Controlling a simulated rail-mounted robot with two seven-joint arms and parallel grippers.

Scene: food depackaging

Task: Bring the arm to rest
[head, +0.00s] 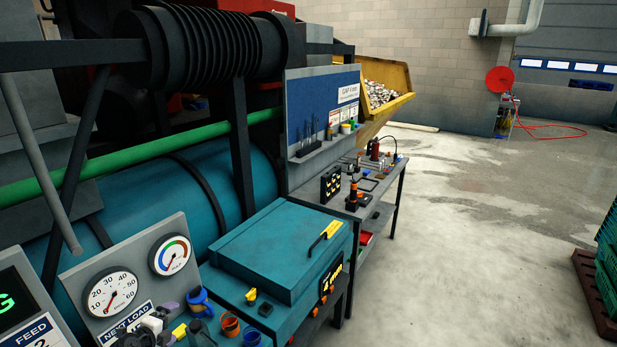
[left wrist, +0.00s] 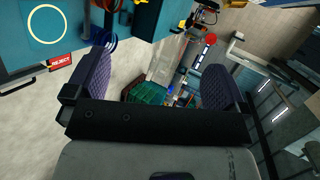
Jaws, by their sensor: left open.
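My left gripper (head: 180,303) shows small at the bottom left of the head view, in front of the teal machine. In the left wrist view the two purple ribbed fingers of my left gripper (left wrist: 158,64) stand wide apart with nothing between them. The gripper is open and empty. My right gripper is in neither view.
A gauge panel (head: 135,280) is at the left. A grey workbench (head: 385,185) is farther back.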

